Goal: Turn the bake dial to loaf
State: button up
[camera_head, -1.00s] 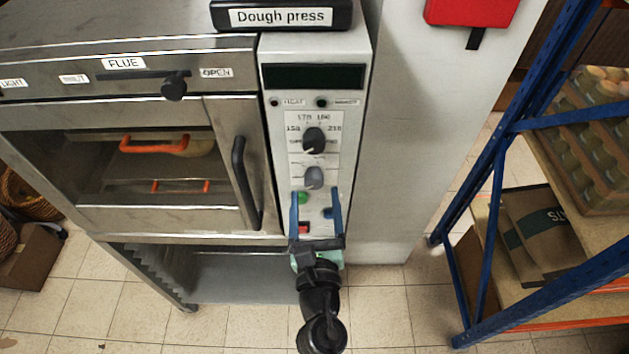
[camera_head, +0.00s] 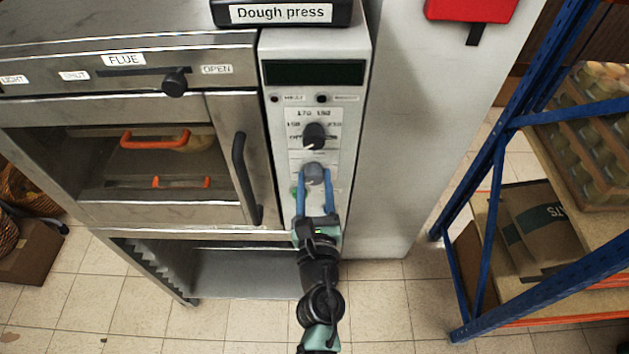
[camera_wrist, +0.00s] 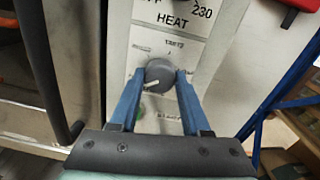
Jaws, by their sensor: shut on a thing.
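The lower grey round dial (camera_head: 314,172) is on the oven's control panel, below a black dial marked HEAT. It also shows in the wrist view (camera_wrist: 159,77), with its pale pointer mark toward the lower left. The small print around it is too blurred to read, so I cannot tell which label says loaf. My gripper (camera_head: 314,176) has its two blue fingers on either side of this dial, shut on it; the fingers also show in the wrist view (camera_wrist: 160,84).
The black heat dial (camera_head: 314,136) sits just above, under a dark display (camera_head: 314,75). A green button (camera_wrist: 140,111) is below the grey dial. The oven door handle (camera_head: 246,180) stands out at the left. A blue shelf rack (camera_head: 490,170) is at the right.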

grip_shut()
